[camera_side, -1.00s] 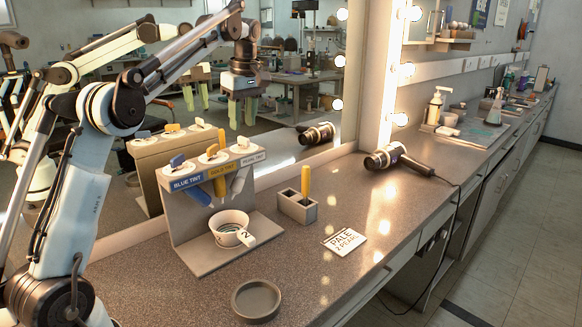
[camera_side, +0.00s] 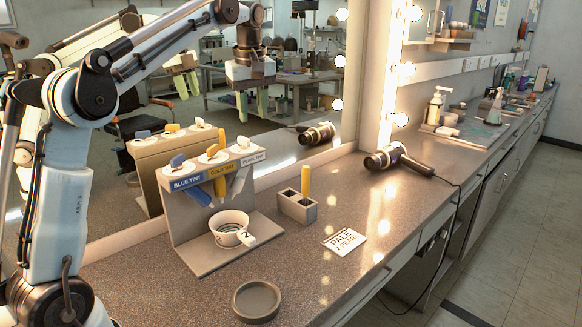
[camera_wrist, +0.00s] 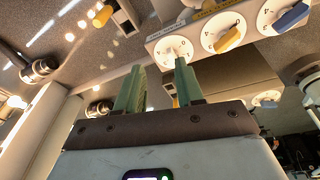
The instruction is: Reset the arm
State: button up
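My gripper (camera_side: 253,108) hangs empty in the air, above and behind the tint stand, in front of the mirror. Its two green fingers are apart with nothing between them; they also show in the wrist view (camera_wrist: 160,80). The grey tint stand (camera_side: 182,226) has blue, gold and pearl labels, each with a dial and a spout. In the wrist view, its white (camera_wrist: 172,50), yellow (camera_wrist: 228,40) and blue (camera_wrist: 291,17) dial handles lie beyond the fingers. A white cup (camera_side: 228,222) with a "2" tag stands on the stand's base.
A two-slot grey holder (camera_side: 297,209) with a yellow-handled tool (camera_side: 305,181), a card reading "PALE 2 PEARL" (camera_side: 343,241), a round grey dish (camera_side: 256,301) and a corded hair dryer (camera_side: 395,160) are on the counter. The mirror (camera_side: 300,100) runs behind, with lit bulbs.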

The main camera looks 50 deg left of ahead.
jog(key=s+d+f+m+t+h, duration=0.1)
jog(key=s+d+f+m+t, duration=0.4)
jog(key=s+d+f+m, duration=0.9)
notch_tip(320, 180, down, 3)
jog(key=shift+s+d+r+m+t+h, duration=0.1)
jog(key=shift+s+d+m+t+h, duration=0.3)
jog(key=shift+s+d, duration=0.6)
jog(key=shift+w+d, duration=0.25)
